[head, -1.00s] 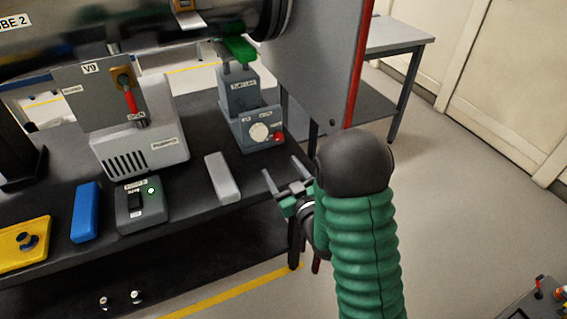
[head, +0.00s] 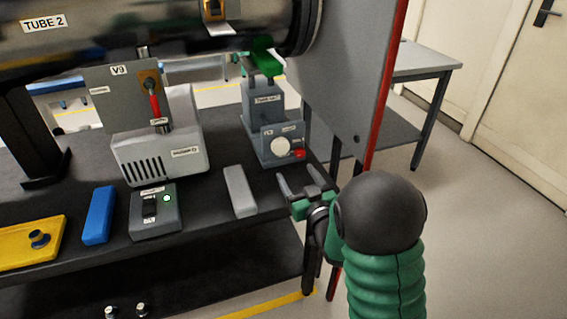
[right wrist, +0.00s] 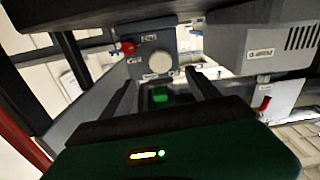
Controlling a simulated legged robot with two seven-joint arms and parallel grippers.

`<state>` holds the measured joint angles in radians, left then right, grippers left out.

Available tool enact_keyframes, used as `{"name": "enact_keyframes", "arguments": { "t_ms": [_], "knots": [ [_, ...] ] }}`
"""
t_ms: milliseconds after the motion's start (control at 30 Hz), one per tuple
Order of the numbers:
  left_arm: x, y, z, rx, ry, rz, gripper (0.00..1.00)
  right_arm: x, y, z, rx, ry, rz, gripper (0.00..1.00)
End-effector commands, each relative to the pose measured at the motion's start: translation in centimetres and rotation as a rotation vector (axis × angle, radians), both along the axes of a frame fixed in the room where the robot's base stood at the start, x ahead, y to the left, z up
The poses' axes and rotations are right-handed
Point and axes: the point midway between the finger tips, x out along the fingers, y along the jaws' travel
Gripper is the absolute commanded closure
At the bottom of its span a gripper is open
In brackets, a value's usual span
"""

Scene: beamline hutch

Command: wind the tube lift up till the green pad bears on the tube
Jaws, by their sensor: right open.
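The tube lift (head: 262,108) is a grey stepped block on the dark bench, with a white round knob (head: 281,147) and a red button (head: 299,153) on its front. Its green pad (head: 262,60) sits at the top, under the end of the large dark tube (head: 150,42); I cannot tell whether they touch. My right gripper (head: 299,175) is open and empty, just in front of and below the knob. In the right wrist view the knob (right wrist: 157,63) lies ahead, beyond the spread fingers (right wrist: 162,92). My left gripper is not in view.
A grey bar (head: 239,192) lies on the bench left of my gripper. A switch box (head: 156,211) with a lit green lamp and a blue block (head: 98,215) stand farther left. A grey upright panel with a red edge (head: 385,90) rises close on the right.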

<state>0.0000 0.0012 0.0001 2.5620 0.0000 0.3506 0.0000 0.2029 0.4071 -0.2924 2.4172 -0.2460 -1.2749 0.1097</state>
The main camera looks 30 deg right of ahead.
Motion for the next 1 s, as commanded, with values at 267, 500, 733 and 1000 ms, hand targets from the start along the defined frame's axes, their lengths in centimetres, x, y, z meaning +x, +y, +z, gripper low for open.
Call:
{"name": "enact_keyframes", "arguments": {
  "t_ms": [267,500,733,1000],
  "knots": [
    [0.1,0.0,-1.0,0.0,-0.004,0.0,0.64,7.3,-1.7,0.1,-0.002,-0.001,0.001,0.3],
    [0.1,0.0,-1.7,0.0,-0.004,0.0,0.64,11.2,-2.7,0.2,-0.001,-0.001,0.0,0.3],
    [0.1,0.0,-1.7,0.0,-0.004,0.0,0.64,11.8,-2.8,0.4,0.001,-0.001,0.0,0.3],
    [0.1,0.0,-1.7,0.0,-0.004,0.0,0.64,11.8,-2.8,0.4,0.0,0.0,0.0,0.52]
  ]
}}
